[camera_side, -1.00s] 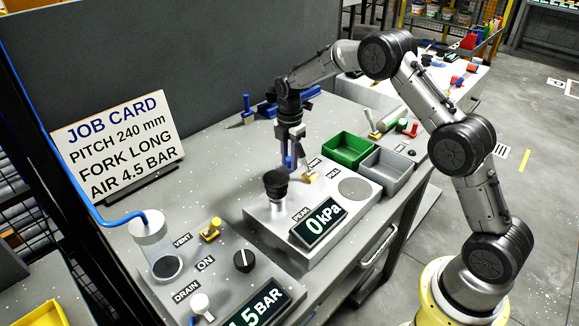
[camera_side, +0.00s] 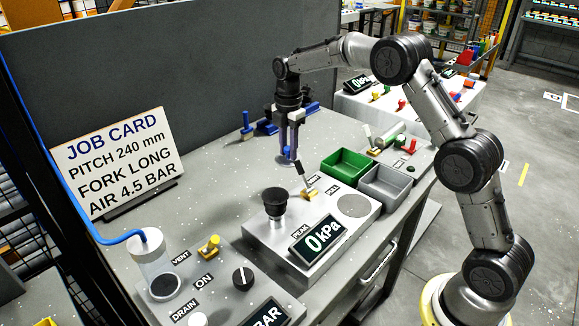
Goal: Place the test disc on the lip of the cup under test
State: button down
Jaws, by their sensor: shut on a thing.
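The cup under test (camera_side: 275,201) is a black rubber cup standing upright on a metal stem, on the left part of the grey test block. My gripper (camera_side: 289,153) points down behind and above it, a little to the right in the picture. Its fingers are shut on a small bluish piece, which looks like the test disc (camera_side: 285,158); the fingers hide part of it. The disc appears apart from the cup, with nothing seen resting on the cup's lip.
The test block (camera_side: 318,262) carries a 0 kPa display (camera_side: 319,239), a yellow-based lever (camera_side: 309,194) and a round grey patch (camera_side: 353,206). Green (camera_side: 345,166) and grey (camera_side: 384,187) bins stand behind right. A clear cylinder (camera_side: 156,265) stands front left.

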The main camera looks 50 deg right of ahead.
jog(key=shift+w+r, duration=0.15)
jog(key=shift+r, duration=0.45)
jog(key=shift+r+m, duration=0.25)
jog(key=shift+m, duration=0.25)
jog(key=m, duration=0.3)
jog(key=r+m, duration=0.1)
jog(key=m, duration=0.2)
jog(key=shift+w+r, duration=0.2)
jog(key=m, duration=0.5)
jog(key=shift+r+m, duration=0.3)
jog(key=shift+r, duration=0.05)
jog(key=m, duration=0.5)
jog(key=shift+s+r, duration=0.1)
jog(key=shift+r, duration=0.1)
jog(key=s+a+r+n, duration=0.2)
jog(key=s+a+r, duration=0.3)
jog(key=a, duration=0.5)
jog(key=n, duration=0.2)
send_near(275, 195)
jog(key=shift+f, duration=2.4)
jog(key=shift+f, duration=0.65)
